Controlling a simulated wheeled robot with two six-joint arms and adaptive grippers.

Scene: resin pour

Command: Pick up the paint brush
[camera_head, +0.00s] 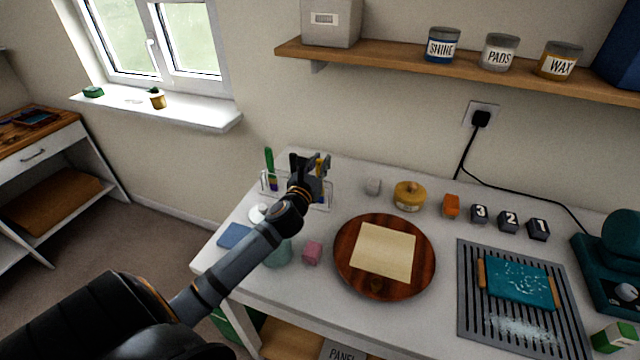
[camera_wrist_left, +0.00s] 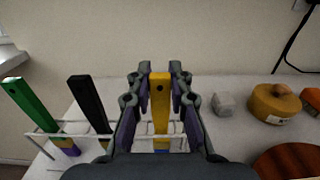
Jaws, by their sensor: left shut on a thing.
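A clear rack (camera_head: 326,203) stands at the back left of the white table and holds several upright tools. My left gripper (camera_head: 312,170) is over the rack. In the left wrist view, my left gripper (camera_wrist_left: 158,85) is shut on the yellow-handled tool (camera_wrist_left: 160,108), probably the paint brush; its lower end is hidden. It stands upright between the fingers, at the rack. A green-handled tool (camera_wrist_left: 27,112) and a black-handled tool (camera_wrist_left: 90,105) stand to its left in the rack (camera_wrist_left: 48,136). My right gripper is not in view.
A round wooden board (camera_head: 345,255) with a cream sheet (camera_head: 385,250), a pink cube (camera_head: 312,253) and a yellow lidded pot (camera_head: 409,196) are near. Farther right are a grey grate (camera_head: 470,300) and a teal block (camera_head: 518,283). A shelf (camera_head: 400,62) hangs above.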

